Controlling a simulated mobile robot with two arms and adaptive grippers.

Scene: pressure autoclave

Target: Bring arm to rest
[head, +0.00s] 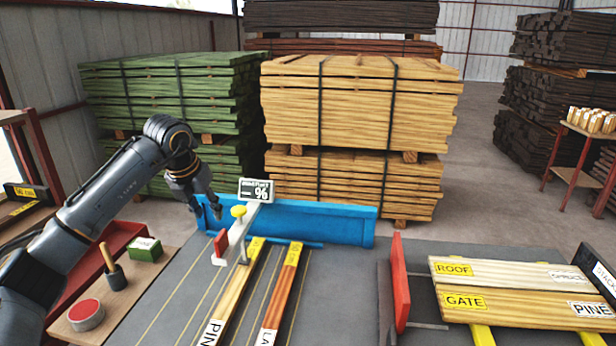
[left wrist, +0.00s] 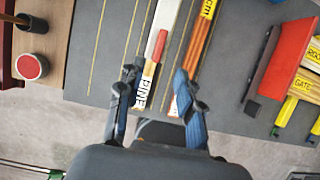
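My left arm comes in from the left in the head view, raised and bent over the left side of the grey table (head: 185,290). My left gripper (head: 207,212) points down near the blue fence (head: 330,224), just left of the meter display (head: 257,190) reading "– %". In the left wrist view the two fingers of my left gripper (left wrist: 157,78) stand apart with nothing held between them. Beyond them, a board marked PINE (left wrist: 145,90) and a second board (left wrist: 198,45) lie on the table. My right gripper is in neither view.
A white bar with a red grip (head: 221,243) and yellow knob stands beside the gripper. Boards marked ROOF (head: 500,268) and GATE (head: 520,304) lie at right by a red plate (head: 400,280). A side shelf (head: 130,290) holds a green box (head: 145,249) and red-topped tin (head: 86,312).

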